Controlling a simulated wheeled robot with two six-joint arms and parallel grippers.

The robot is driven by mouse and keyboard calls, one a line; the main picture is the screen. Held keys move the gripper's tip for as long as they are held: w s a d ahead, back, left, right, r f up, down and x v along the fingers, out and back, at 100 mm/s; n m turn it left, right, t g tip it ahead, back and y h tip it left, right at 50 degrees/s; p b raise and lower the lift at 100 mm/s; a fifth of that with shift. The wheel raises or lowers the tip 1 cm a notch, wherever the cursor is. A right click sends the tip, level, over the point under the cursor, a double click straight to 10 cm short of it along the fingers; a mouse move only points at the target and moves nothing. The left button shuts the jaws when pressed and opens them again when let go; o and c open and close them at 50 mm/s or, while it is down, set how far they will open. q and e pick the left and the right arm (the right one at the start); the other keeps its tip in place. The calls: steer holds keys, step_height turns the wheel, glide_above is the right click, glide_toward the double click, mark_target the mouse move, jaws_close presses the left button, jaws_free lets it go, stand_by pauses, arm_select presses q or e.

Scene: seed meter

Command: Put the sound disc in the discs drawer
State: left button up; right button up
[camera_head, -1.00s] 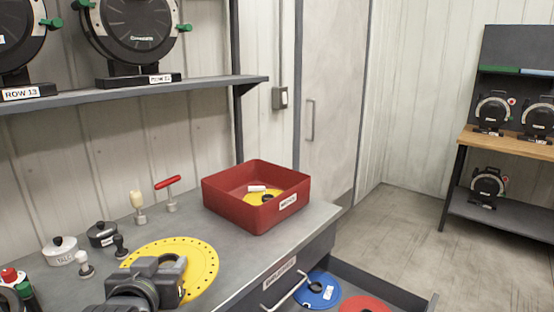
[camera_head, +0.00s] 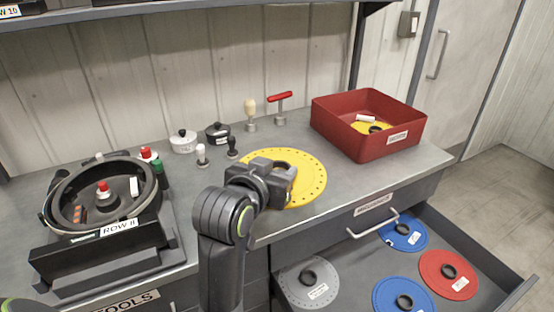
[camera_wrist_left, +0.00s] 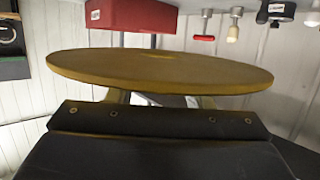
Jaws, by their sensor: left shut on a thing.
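A yellow disc (camera_head: 308,172) with small holes near its rim is at the middle of the workbench, left of the red bin. My left gripper (camera_head: 285,182) is shut on its near side and covers part of it. In the left wrist view the yellow disc (camera_wrist_left: 160,68) is nearly edge-on in front of the left gripper (camera_wrist_left: 160,98). I cannot tell whether it touches the bench. An open drawer (camera_head: 478,248) at the right holds a grey disc (camera_head: 295,284), a red disc (camera_head: 435,266) and two blue discs (camera_head: 392,238). My right gripper is not in view.
The red bin (camera_head: 335,128) stands at the bench's back right with a yellow disc and white tag inside. An open seed meter (camera_head: 105,200) labelled ROW 11 sits at the left. Small knobbed tools and a red T-handle (camera_head: 280,97) stand behind the yellow disc.

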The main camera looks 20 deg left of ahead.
arm_select(q)
steer(key=w+a+f+n+g+y+b, duration=0.2)
steer(key=a+f+n+g+y+b, duration=0.3)
steer(key=a+n+y, duration=0.7)
steer(key=a+g+b, duration=0.1)
steer(key=g+b, duration=0.1)
steer(key=shift+a+f+g+y, duration=0.2)
steer(key=shift+g+y, duration=0.1)
steer(key=shift+y, duration=0.1)
